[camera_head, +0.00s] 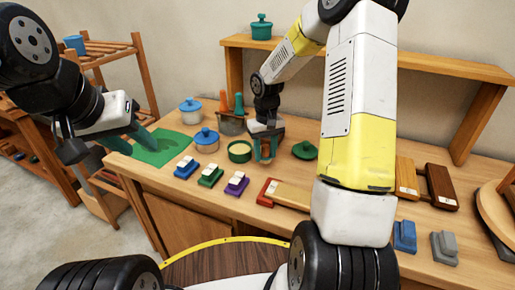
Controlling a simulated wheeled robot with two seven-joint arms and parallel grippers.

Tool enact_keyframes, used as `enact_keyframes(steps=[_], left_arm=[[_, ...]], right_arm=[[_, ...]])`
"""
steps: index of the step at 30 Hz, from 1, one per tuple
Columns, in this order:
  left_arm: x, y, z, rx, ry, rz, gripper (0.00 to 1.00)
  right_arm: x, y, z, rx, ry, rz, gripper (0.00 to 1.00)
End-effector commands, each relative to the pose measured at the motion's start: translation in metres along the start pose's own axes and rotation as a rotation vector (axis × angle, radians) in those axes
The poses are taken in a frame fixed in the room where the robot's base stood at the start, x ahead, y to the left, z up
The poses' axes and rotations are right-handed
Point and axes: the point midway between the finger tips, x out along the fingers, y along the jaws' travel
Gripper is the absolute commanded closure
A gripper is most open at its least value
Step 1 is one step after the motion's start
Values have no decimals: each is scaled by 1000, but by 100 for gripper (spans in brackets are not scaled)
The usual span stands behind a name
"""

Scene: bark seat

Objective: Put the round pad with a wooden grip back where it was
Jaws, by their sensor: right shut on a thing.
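My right gripper (266,154) points down over the bench, between an open green tin (240,151) and a green lid (305,150). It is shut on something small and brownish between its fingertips. This may be the round pad with a wooden grip, but the fingers hide most of it and I cannot make out its shape. I cannot tell whether it touches the bench top. My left gripper (128,139) is at the left, above or beside the green mat (160,148), with its fingers apart and nothing between them.
Blue, green and purple brushes (236,184) line the front of the bench (290,170). Lidded pots (190,108) and a holder with coloured handles (232,120) stand behind. A raised shelf (420,63) spans the back. My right arm hides part of the bench's middle.

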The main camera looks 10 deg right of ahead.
Motion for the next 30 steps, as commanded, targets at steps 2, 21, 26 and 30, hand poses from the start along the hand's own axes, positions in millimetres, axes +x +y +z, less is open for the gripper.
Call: enact_keyframes(steps=[2,21,26,30], left_arm=[[0,0,0,0,0,0,64],[0,0,0,0,0,0,64],[0,0,0,0,0,0,64],[0,0,0,0,0,0,64]], right_arm=[[1,5,-7,1,1,0,100],[39,4,-5,0,0,0,51],[38,4,-5,0,0,0,37],[38,4,-5,0,0,0,37]])
